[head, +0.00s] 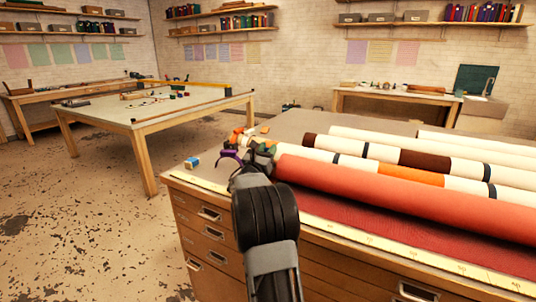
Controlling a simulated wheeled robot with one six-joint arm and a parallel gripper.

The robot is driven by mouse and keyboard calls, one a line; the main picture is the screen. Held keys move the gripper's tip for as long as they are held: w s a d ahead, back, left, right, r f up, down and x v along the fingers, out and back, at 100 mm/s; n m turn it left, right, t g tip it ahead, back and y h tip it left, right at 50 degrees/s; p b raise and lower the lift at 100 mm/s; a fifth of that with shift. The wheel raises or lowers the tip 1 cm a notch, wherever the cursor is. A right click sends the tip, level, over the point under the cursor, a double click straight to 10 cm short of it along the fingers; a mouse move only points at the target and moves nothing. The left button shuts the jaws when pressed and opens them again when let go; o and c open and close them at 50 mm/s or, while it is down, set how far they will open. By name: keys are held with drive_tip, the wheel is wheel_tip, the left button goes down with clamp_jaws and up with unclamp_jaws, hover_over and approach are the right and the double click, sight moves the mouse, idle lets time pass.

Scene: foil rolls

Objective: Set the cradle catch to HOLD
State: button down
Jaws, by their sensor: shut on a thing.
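My gripper (262,150) is at the left end of the large red roll (400,193), over the near left corner of the drawer cabinet's top. It is small in view and partly hidden by my own arm. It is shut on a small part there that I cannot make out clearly. I cannot pick out the cradle catch, its HOLD mark or its setting. A purple curved piece (229,157) is just left of my gripper. Orange pieces (237,134) are just behind it.
Several banded rolls (420,160) lie behind the red roll on the cabinet top (310,122). A small blue and white box (193,162) sits at the cabinet's left edge. A pale work table (140,110) stands to the left, with open floor (90,220) in front.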

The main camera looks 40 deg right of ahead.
drive_tip(key=c, duration=0.8)
unclamp_jaws()
drive_tip(key=shift+o, duration=0.2)
drive_tip(key=s+a+r, duration=0.8)
drive_tip(key=s+r, duration=0.3)
drive_tip(key=r, duration=0.2)
drive_tip(key=shift+a, duration=0.35)
